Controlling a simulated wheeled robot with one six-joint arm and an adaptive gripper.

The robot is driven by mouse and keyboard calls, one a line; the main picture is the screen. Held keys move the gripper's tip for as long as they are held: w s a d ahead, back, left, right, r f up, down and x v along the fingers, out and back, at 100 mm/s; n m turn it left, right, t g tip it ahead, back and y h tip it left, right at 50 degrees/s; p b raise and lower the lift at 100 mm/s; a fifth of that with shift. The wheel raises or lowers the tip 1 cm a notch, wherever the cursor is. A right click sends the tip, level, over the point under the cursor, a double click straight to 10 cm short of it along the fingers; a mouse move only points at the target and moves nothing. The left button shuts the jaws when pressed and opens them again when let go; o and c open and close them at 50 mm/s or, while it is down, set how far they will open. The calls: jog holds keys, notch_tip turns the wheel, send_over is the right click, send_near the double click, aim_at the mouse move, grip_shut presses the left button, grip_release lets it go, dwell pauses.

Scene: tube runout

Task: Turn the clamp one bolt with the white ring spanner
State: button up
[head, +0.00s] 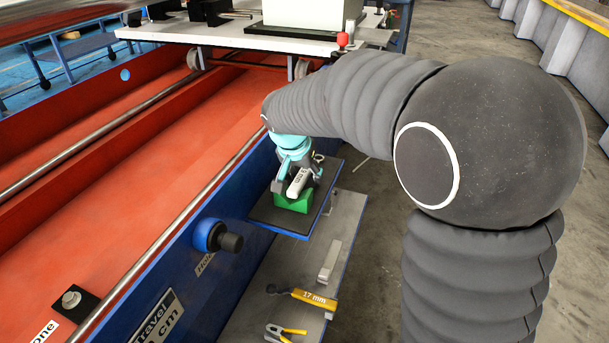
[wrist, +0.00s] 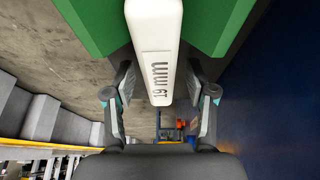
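The white ring spanner (head: 298,182), marked 19 mm, sits in a green holder (head: 292,203) on a small black shelf (head: 272,216). Its white handle (wrist: 158,40) shows large in the wrist view, between two green blocks (wrist: 95,22). My gripper (head: 302,170) is at the holder. In the wrist view my gripper (wrist: 161,92) is open, with one finger on each side of the handle and gaps showing. The spanner's ring end is hidden. A bolt (head: 71,298) stands on a black plate at the lower left, beside a partly cut-off label ending in "one".
A yellow 17 mm spanner (head: 314,299) and yellow-handled pliers (head: 287,332) lie on a grey lower shelf (head: 250,322). A blue and black knob (head: 216,236) sticks out from the blue side wall. A steel rail (head: 185,217) runs along the red bed.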

grip_shut()
jog(key=shift+r, duration=0.1)
jog(key=shift+r+p, duration=0.35)
jog(key=shift+p, duration=0.25)
notch_tip(320, 180, up, 4)
jog(key=shift+r, duration=0.1)
jog(key=s+d+r, duration=0.6)
jog(key=d, duration=0.4)
jog(key=shift+r, duration=0.25)
jog(key=c, duration=0.7)
grip_release()
grip_shut()
